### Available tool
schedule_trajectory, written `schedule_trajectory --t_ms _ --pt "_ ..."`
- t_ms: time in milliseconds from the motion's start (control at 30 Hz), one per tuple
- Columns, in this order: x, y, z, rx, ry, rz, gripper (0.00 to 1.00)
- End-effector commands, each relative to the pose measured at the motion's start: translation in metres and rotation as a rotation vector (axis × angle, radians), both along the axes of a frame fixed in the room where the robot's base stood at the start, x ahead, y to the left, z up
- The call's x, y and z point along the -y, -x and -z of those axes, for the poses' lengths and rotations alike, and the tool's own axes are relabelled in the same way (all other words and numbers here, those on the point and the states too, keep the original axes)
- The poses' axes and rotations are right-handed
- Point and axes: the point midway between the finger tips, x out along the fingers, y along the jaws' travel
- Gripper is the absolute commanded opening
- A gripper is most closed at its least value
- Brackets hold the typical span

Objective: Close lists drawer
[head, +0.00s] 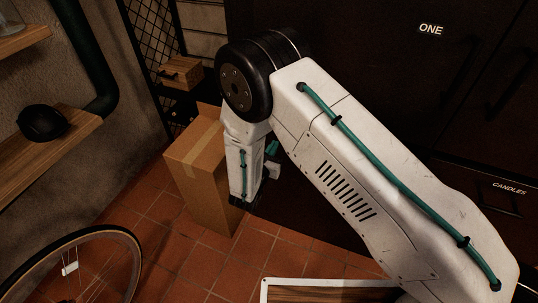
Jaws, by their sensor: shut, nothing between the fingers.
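No label reading "lists" is legible. A small wooden drawer-like box (181,72) with a dark handle juts out at the upper left of the head view, beside a dark mesh panel. I cannot tell whether it is the lists drawer. My arm reaches up from the lower right, bends at a black joint and points down. My gripper (246,203) is low at the end of the forearm, small and dark, shut and empty. It is below and right of the wooden box, apart from it, in front of the dark cabinet.
A cardboard box (200,170) stands on the tiled floor beside my forearm. Dark cabinet fronts carry labels "ONE" (431,29) and "CANDLES" (508,188). A bicycle wheel (75,268) is at lower left, a wooden shelf (50,150) at left. Tiled floor (175,240) is clear between.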

Motion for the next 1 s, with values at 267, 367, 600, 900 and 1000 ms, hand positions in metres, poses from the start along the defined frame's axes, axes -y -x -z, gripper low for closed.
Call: schedule_trajectory --t_ms 267,367,600,900,1000 --pt "0.001 -0.003 0.0 0.0 0.0 0.0 0.0" --pt "0.001 -0.003 0.0 0.0 0.0 0.0 0.0" --pt "0.01 -0.028 0.0 0.0 -0.003 0.003 0.0" --pt "0.013 -0.036 0.0 -0.001 -0.001 0.0 0.0" --pt "0.011 -0.033 0.0 -0.001 -0.001 -0.001 0.0"
